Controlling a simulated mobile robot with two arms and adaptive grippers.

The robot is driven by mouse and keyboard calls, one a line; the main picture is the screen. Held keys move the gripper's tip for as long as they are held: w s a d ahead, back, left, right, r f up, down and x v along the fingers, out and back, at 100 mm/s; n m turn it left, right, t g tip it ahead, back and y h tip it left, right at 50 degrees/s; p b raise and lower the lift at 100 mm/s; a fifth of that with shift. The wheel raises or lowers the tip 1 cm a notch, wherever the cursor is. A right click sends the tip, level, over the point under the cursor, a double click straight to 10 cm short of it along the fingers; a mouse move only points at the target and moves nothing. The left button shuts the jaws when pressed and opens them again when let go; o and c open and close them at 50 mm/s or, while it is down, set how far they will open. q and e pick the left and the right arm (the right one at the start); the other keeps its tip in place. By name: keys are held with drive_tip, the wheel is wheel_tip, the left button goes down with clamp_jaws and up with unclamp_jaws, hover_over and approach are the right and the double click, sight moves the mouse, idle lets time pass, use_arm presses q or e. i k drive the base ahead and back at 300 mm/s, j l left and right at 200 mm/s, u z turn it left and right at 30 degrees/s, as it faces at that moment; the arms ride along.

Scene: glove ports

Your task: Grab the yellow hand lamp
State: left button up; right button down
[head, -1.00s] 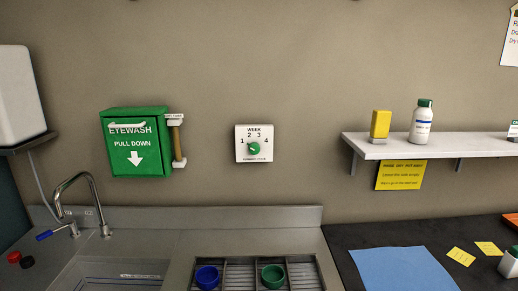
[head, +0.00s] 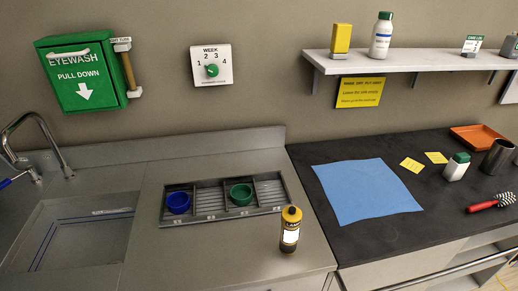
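A yellow and black cylinder with a white label, the hand lamp (head: 290,230), stands upright on the steel counter near its front edge, just left of the dark worktop. Its label is partly readable. Neither of my grippers shows in the head view.
Behind the lamp a drain rack (head: 215,214) holds a blue cup (head: 178,202) and a green cup (head: 241,194). The sink (head: 80,236) is at the left. A blue sheet (head: 366,187) lies on the dark worktop (head: 395,239). A shelf (head: 400,62) with bottles hangs above.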

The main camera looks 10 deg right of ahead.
sight(290, 224)
drive_tip(key=k+j, duration=0.1)
drive_tip(key=j, duration=0.4)
drive_tip(key=k+j, duration=0.1)
drive_tip(key=j, duration=0.4)
drive_tip(key=k+j+z, duration=0.1)
drive_tip(key=j, duration=0.4)
drive_tip(key=i+l, duration=0.35)
drive_tip(key=l, duration=0.15)
